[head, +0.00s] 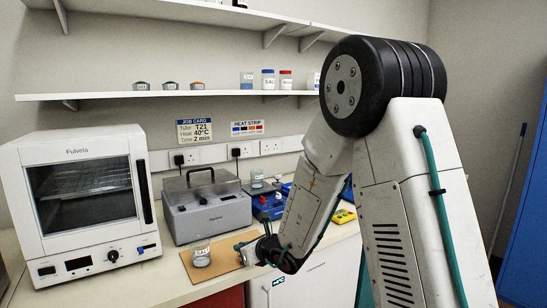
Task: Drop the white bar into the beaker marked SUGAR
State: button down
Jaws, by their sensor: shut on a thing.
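A clear glass beaker (201,253) stands upright on a brown mat (228,262) on the bench, in front of the grey lidded bath. It carries a pale label, too small to read. My gripper (243,250) is low over the right part of the mat, just right of this beaker and apart from it. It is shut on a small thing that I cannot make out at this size. The white bar shows nowhere else in view. A second clear beaker (257,180) stands farther back on the bench; its marking is not legible.
A white oven (82,205) stands at the left, beside the grey bath (205,205). Blue devices (268,207) and a yellow rack (343,216) lie behind my arm. Shelves (180,95) with jars hang above. My arm hides the bench's right part.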

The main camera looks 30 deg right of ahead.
aim_at(260, 186)
jog(key=k, duration=0.1)
jog(key=z, duration=2.3)
jog(key=i, duration=1.55)
jog(key=u, duration=2.5)
